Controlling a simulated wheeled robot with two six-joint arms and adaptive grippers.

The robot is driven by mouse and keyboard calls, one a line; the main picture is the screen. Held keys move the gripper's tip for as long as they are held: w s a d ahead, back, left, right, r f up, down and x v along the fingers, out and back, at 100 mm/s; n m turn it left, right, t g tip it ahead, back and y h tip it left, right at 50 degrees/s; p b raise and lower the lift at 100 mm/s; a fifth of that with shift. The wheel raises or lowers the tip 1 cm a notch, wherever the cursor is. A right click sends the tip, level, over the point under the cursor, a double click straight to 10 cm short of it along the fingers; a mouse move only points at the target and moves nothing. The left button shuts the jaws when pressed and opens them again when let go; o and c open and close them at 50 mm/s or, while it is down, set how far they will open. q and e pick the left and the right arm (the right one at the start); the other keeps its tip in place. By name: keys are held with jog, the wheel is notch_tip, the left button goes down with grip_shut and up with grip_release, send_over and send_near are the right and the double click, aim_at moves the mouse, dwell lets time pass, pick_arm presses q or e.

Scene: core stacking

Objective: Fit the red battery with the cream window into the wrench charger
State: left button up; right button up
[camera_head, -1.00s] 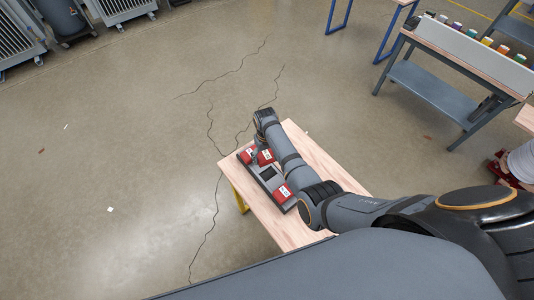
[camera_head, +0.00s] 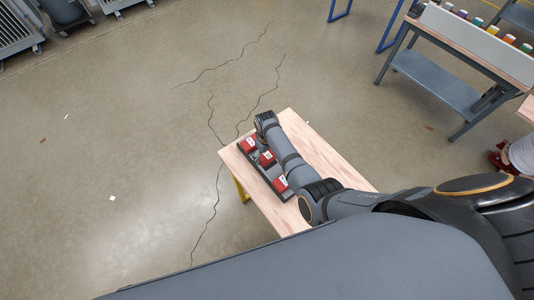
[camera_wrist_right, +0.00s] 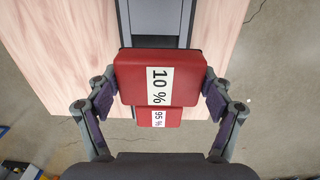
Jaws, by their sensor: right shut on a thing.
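My right gripper (camera_wrist_right: 159,94) is shut on a red battery (camera_wrist_right: 130,75) with a pale window reading 10 %; a finger presses on each side. In the head view this battery (camera_head: 267,158) is by the middle of the grey charger (camera_head: 262,177); whether it is seated or just above, I cannot tell. The charger (camera_wrist_right: 154,18) also shows behind it in the wrist view. A second red battery (camera_wrist_right: 146,118) reading 95 % shows below the held one, partly covered. In the head view, red batteries sit at the charger's far end (camera_head: 248,145) and near end (camera_head: 280,184). The wrench mark is not visible. My left gripper is not in view.
The charger stands on a light wooden table (camera_head: 322,159), near its left edge. Bare table lies right of my arm. A grey workbench (camera_head: 452,80) with several coloured-top containers stands at the upper right. Open floor lies left.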

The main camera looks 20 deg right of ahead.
aim_at(267, 158)
jog(key=shift+f+b, duration=0.95)
jog(key=shift+f, duration=0.65)
jog(key=shift+p, duration=0.6)
jog(key=shift+f+b, duration=0.9)
jog(key=shift+f, duration=0.1)
jog(key=o, duration=1.4)
jog(key=shift+c, duration=0.2)
